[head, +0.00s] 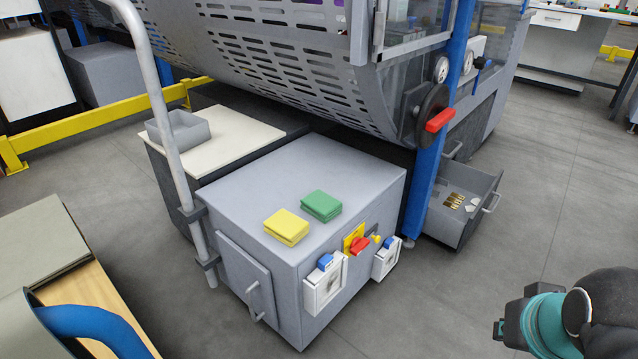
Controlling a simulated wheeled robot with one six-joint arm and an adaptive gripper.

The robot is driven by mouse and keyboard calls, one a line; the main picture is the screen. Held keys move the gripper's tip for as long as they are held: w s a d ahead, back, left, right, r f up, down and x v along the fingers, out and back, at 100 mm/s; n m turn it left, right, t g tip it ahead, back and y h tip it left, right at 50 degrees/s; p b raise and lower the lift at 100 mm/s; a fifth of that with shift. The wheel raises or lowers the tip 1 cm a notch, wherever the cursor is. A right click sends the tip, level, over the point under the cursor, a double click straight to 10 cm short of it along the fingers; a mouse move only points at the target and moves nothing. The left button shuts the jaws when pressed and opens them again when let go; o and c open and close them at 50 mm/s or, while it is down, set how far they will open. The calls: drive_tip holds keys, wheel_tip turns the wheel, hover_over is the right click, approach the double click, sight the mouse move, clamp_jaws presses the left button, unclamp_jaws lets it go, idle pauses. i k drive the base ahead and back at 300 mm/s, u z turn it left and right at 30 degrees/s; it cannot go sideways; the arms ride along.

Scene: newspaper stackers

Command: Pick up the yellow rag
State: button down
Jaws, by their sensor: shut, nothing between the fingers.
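The yellow rag (286,228) lies folded into a flat square on top of a grey metal cabinet (240,185). It sits near the cabinet's front edge, left of a folded green rag (320,206), with a small gap between them. Nothing covers the yellow rag. A dark and teal part of my arm shows at the lower right, well apart from the cabinet. My gripper's fingers do not show.
A rail post (160,110) rises at the cabinet's left. A perforated guard (290,60) overhangs its back. A blue post (425,180) and open drawer (450,225) stand to the right. Switches and a red knob (360,245) protrude in front. Open floor lies right.

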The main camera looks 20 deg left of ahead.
sight(289, 229)
drive_tip(key=u, duration=1.1)
